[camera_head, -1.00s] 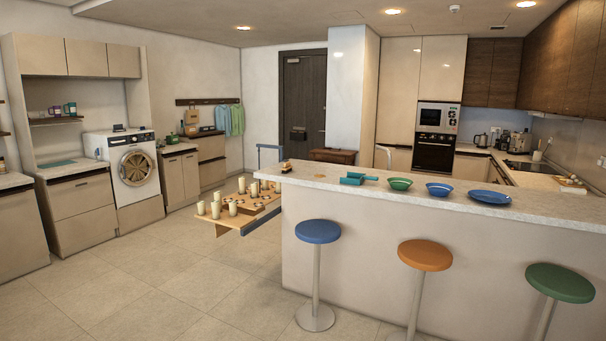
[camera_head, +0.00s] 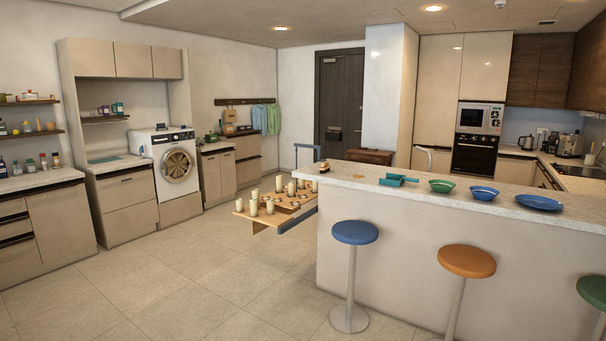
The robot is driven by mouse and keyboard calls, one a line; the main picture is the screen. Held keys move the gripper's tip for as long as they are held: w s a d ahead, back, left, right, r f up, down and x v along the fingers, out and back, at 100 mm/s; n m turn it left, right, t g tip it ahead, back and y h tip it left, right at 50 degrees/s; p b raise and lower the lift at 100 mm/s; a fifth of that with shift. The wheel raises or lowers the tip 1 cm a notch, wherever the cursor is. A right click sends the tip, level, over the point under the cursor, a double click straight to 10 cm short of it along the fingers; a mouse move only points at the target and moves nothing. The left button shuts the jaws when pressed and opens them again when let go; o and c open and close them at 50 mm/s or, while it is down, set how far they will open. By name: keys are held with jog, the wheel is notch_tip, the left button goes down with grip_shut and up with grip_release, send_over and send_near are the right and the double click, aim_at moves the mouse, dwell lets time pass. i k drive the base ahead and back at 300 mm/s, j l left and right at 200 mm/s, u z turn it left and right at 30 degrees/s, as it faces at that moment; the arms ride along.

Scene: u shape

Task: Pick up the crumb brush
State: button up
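I cannot make out the crumb brush for certain. A teal scoop-like thing with a handle (camera_head: 398,179) lies on the pale counter (camera_head: 470,213), left of the bowls; it may be a crumb pan or a brush. A small brown item (camera_head: 324,168) sits at the counter's left end, too small to identify. My gripper is not in view.
A green bowl (camera_head: 441,186), a blue bowl (camera_head: 483,193) and a blue plate (camera_head: 538,203) stand on the counter. Blue (camera_head: 355,233), orange (camera_head: 466,261) and green (camera_head: 592,289) stools line its front. A low table (camera_head: 268,218) holds candles. Open floor (camera_head: 210,275) lies left.

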aim_at(324, 168)
jog(key=i, duration=4.9)
jog(key=i+j, duration=0.1)
jog(key=i, duration=0.45)
jog(key=i+j, duration=0.1)
jog(key=i, duration=0.4)
jog(key=i+j+z, duration=0.1)
jog(key=i, duration=0.45)
